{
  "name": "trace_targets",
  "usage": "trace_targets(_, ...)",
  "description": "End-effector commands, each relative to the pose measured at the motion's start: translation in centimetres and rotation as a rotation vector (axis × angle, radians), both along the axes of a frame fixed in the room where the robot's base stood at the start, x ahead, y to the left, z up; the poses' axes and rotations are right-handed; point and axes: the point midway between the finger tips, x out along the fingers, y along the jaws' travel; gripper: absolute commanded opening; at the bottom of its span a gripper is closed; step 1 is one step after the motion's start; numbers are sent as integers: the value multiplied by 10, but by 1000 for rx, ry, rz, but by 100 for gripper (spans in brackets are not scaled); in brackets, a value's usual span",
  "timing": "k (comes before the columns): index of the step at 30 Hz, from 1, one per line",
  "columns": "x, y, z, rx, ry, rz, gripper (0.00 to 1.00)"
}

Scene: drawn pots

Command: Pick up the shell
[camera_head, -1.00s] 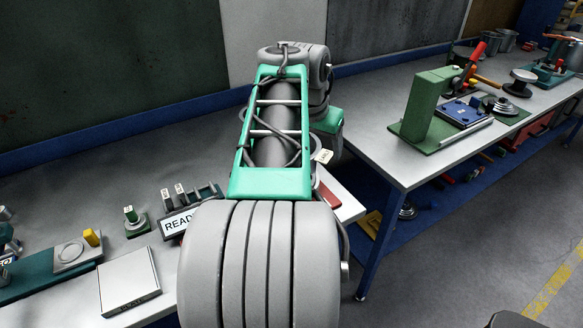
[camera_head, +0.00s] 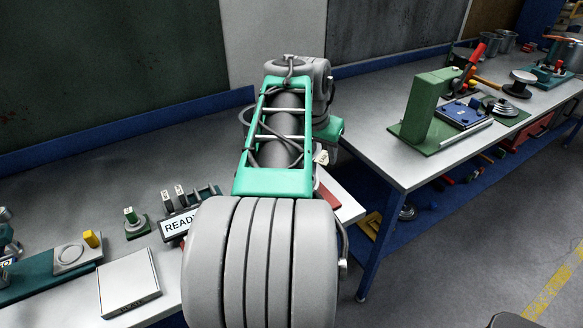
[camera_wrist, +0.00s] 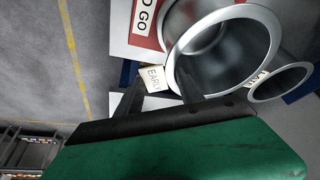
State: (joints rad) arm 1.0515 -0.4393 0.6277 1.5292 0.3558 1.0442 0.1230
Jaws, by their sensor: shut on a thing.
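The shell (camera_wrist: 207,45) shows in the wrist view as a wide, hollow grey metal cylinder with a bright rim, its open end facing the camera. My gripper (camera_wrist: 160,88) has two dark fingers at its near left edge. One finger lies inside the opening and the other outside, so the jaws are shut on the wall. A small white tag (camera_wrist: 154,78) with letters sits between the fingers.
A smaller metal ring (camera_wrist: 305,76) adjoins the shell at right. A red-and-white sign (camera_wrist: 146,18) is above. In the head view, a READY sign (camera_head: 180,224), a white box (camera_head: 129,283) and a green stand (camera_head: 427,105) occupy the benches. Open floor lies at right.

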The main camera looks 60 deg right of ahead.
Motion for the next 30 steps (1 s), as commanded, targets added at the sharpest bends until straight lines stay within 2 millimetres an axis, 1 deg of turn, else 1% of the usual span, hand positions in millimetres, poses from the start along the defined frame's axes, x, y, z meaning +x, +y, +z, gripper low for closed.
trace_targets(1,0,0,0,0,0,0,16)
trace_targets(7,0,0,0,0,0,0,0)
trace_targets(25,0,0,2,-3,-1,0,0)
trace_targets(28,1,-1,8,-5,-2,1,0)
trace_targets(30,1,-1,16,-6,-3,0,0)
